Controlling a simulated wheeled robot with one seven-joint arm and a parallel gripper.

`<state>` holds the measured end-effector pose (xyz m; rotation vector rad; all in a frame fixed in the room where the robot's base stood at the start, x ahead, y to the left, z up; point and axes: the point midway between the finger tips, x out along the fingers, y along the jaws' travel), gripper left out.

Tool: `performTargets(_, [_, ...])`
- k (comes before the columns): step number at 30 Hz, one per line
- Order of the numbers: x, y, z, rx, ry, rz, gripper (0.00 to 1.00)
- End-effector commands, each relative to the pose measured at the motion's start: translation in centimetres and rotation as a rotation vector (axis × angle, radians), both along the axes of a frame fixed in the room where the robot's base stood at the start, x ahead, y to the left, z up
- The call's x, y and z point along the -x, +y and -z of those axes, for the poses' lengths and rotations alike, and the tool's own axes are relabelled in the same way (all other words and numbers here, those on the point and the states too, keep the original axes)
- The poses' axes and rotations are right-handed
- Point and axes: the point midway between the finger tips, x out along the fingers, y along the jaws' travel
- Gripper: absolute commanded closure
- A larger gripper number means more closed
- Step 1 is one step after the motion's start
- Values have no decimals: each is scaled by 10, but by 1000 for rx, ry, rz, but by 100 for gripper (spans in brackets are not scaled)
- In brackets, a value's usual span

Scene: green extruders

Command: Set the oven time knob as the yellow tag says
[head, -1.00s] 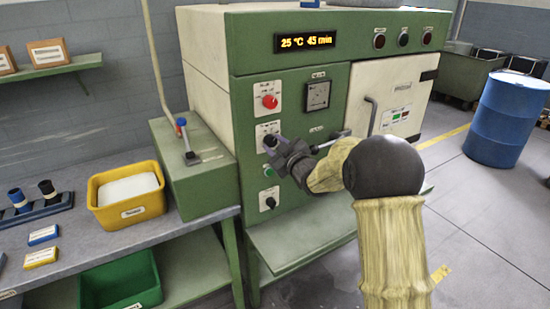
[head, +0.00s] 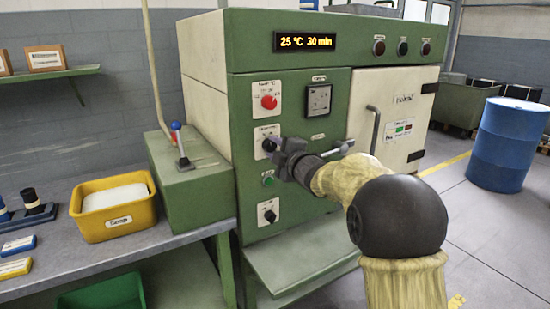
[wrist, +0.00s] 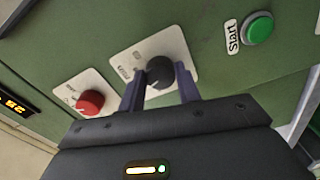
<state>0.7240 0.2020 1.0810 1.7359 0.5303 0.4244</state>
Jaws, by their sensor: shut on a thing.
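The oven (head: 335,190) is a green cabinet with a white door. Its display (head: 304,42) reads 25 °C and 30 min. The black time knob (wrist: 160,73) sits on a white plate below the red temperature knob (head: 269,102). My gripper (wrist: 160,88) is shut on the black knob, one finger on each side; in the head view my gripper (head: 275,150) covers part of the knob and its plate. The yellow tag (head: 15,268) lies on the bench at the lower left, its writing too small to read.
A green Start button (wrist: 260,28) is beside the knob plate. Another black knob (head: 270,216) is lower on the panel. A yellow bin (head: 112,207) and a blue tag (head: 18,246) are on the bench. A lever box (head: 190,185) stands left of the oven. A blue barrel (head: 508,145) is at right.

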Motion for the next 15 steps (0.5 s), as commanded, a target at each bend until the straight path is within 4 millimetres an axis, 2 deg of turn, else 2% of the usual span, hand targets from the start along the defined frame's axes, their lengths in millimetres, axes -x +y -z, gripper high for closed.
performTargets(15, [0,1,2,45,-23,-1,90])
